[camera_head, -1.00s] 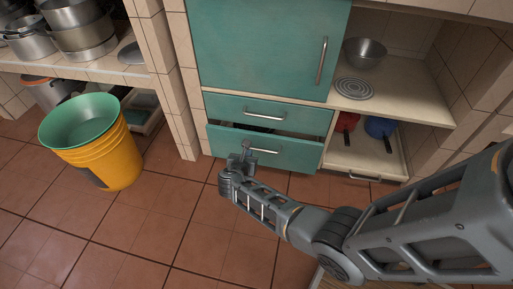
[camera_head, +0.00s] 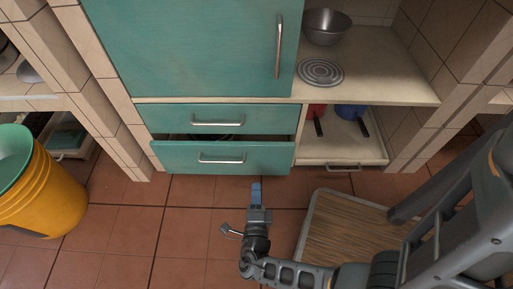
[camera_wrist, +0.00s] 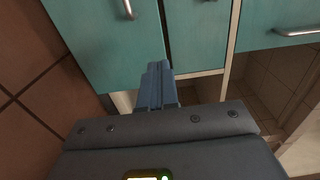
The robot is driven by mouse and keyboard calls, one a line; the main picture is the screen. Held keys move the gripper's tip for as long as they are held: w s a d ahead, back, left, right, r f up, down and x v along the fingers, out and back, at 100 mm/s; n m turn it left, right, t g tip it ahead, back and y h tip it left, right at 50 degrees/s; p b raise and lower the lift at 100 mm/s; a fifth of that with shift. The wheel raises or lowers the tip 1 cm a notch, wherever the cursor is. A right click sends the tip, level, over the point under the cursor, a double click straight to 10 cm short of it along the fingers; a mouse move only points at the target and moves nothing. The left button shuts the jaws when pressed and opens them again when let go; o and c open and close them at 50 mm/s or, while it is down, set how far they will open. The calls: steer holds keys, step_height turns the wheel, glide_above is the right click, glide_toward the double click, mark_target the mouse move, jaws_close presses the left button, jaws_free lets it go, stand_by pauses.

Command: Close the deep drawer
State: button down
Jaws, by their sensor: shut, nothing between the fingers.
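The deep drawer (camera_head: 190,158) is the lower teal drawer under the tall cabinet door. Its front stands out a little, with a dark gap along its top edge. It has a metal bar handle (camera_head: 221,161). My gripper (camera_head: 256,190) is in front of the drawer's right part, right of the handle, with its blue fingers shut and empty. In the wrist view the fingers (camera_wrist: 157,72) point toward the drawer's end, beside the dark gap. The drawer front (camera_wrist: 105,50) and part of its handle (camera_wrist: 128,8) show there. I cannot tell whether the fingertips touch it.
The shallow teal drawer (camera_head: 210,118) above is shut. An open shelf with a pull-out tray (camera_head: 345,150) holding red and blue pans is at right. A yellow bucket (camera_head: 45,190) stands at left. A wood-topped piece (camera_head: 345,225) is right of my gripper. Floor tiles left of my gripper are clear.

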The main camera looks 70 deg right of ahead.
mark_target(257, 146)
steer(key=b+x, duration=0.3)
steer(key=x, duration=1)
steer(key=shift+d+f+b, duration=0.1)
steer(key=shift+d+b, duration=0.05)
steer(key=shift+b, duration=0.25)
steer(key=shift+w+d, duration=0.1)
steer(key=shift+d, duration=0.1)
steer(key=shift+d, duration=0.1)
